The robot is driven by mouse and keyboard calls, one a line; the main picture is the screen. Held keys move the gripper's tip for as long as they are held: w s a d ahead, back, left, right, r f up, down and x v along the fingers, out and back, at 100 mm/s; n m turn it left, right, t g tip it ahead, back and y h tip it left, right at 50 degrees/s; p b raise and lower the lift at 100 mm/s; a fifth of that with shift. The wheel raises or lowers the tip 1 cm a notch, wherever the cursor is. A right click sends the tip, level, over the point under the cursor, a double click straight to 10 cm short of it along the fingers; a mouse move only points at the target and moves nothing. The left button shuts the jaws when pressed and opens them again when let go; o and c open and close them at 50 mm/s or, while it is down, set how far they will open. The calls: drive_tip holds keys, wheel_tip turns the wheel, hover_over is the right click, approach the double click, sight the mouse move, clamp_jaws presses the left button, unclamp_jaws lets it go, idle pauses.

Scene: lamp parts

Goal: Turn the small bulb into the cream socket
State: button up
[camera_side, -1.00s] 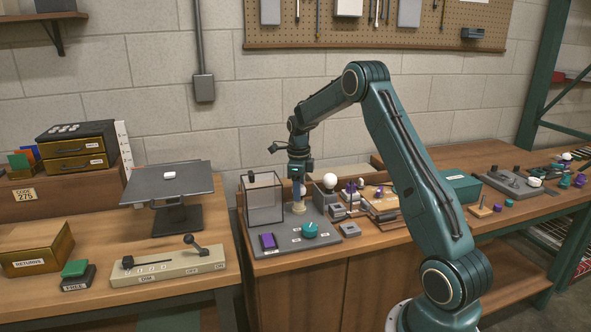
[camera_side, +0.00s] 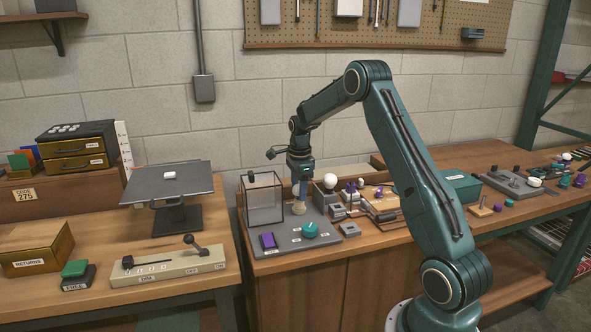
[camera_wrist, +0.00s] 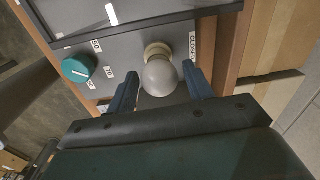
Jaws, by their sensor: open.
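The small bulb (camera_wrist: 160,77) is a frosted globe in the wrist view. Its base end is at the cream socket (camera_wrist: 157,50), a pale ring on the grey panel; I cannot tell how deep it sits. My gripper (camera_wrist: 164,88) is open, with one blue finger on each side of the bulb. A narrow gap shows at the left finger; the right finger is very close, and contact is unclear. In the side view my gripper (camera_side: 299,196) points down over the socket (camera_side: 298,208), and the bulb is mostly hidden between the fingers.
A wire-framed clear box (camera_side: 264,200) stands close to the left of my gripper. A teal knob (camera_side: 309,229) and a purple switch (camera_side: 268,241) are on the panel in front. A larger white bulb (camera_side: 330,181) stands close on the right, with several small parts beyond it.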

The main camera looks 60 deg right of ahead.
drive_tip(key=n, duration=0.6)
drive_tip(key=shift+n, duration=0.3)
drive_tip(key=c, duration=0.7)
drive_tip(key=m, duration=0.6)
drive_tip(key=shift+m, duration=0.4)
